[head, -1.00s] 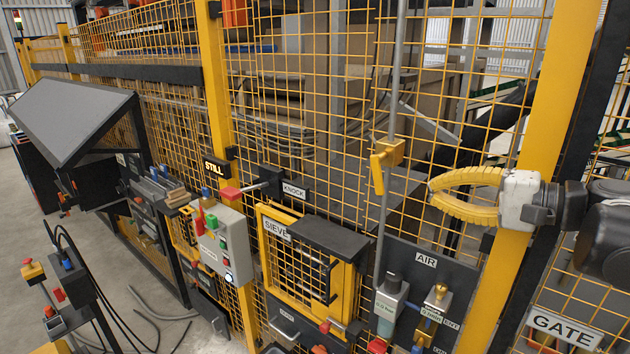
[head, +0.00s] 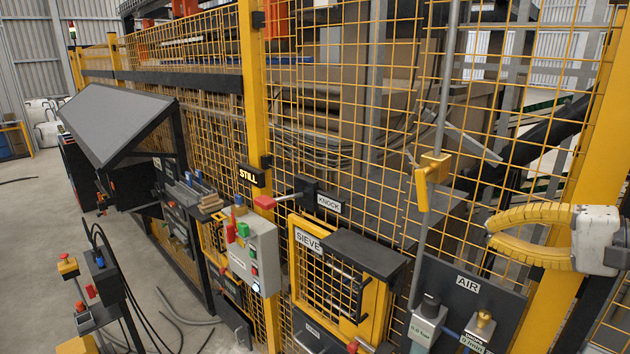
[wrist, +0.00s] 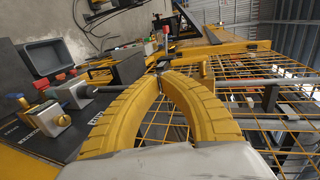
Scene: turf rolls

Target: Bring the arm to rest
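My gripper (head: 489,233) is at the right of the head view, in front of the yellow mesh fence (head: 345,150). Its two ribbed yellow fingers bow apart in the middle and come together at the tips. Nothing shows between them. It also shows in the wrist view (wrist: 164,73), the fingers forming an empty arch. In the head view it is above and right of the AIR panel (head: 500,297) and right of the yellow valve handle (head: 422,188). I cannot tell whether it touches anything.
The SIEVE door (head: 300,280), a grey button box (head: 262,262) and a red KNOCK knob (head: 264,202) line the fence. A slanted dark hood (head: 115,110) stands further left. A control stand (head: 100,275) with cables is at lower left. Open floor (head: 40,220) lies at the left.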

